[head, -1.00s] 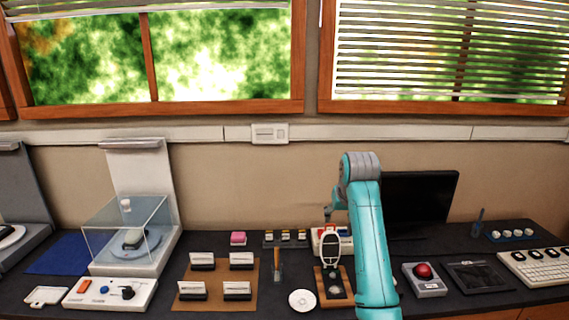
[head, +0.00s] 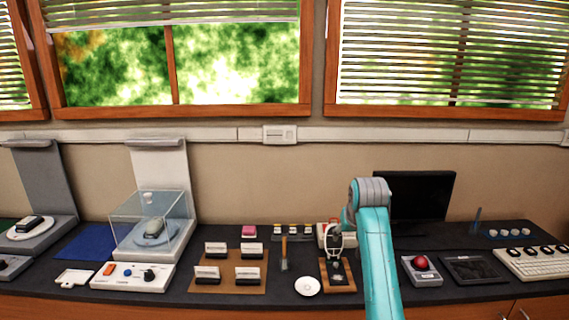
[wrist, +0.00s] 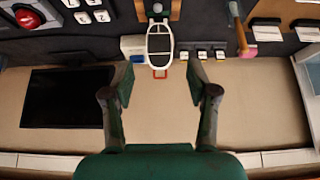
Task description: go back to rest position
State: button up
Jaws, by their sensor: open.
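My arm (head: 378,255) is teal and rises over the right half of the counter in the head view. In the wrist view my gripper (wrist: 160,88) is open, with its two dark green fingers wide apart and nothing between them. In the head view the gripper itself is small and partly hidden beside the arm's grey joint. An oval white-framed piece on a wooden stand (wrist: 160,42) lies beyond the fingertips in the wrist view, apart from them. The same stand (head: 338,275) shows just left of my arm in the head view.
A black monitor (head: 415,196) stands behind the arm. A red button box (head: 421,269) and a keyboard (head: 530,263) are to the right. A clear case (head: 150,217), a control box (head: 132,276) and a brown board with card holders (head: 229,279) stand to the left.

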jog(key=s+f+t, duration=0.1)
jog(key=s+f, duration=0.5)
jog(key=f, duration=0.6)
jog(key=s+f+t, duration=0.1)
jog(key=s+f, duration=0.4)
jog(key=f, duration=0.7)
jog(key=s+f+t, duration=0.1)
jog(key=s+f, duration=0.4)
jog(key=s, duration=0.4)
jog(key=s+f+t, duration=0.1)
jog(key=s+f, duration=0.4)
jog(key=s, duration=0.4)
jog(key=s+r+t, duration=0.2)
jog(key=s+r, duration=0.1)
jog(key=s, duration=2)
jog(key=s+r+t, duration=0.2)
jog(key=s+r, duration=1.2)
jog(key=s, duration=0.1)
jog(key=shift+s+d+r, duration=0.15)
jog(key=shift+s+r, duration=0.1)
jog(key=shift+s, duration=0.05)
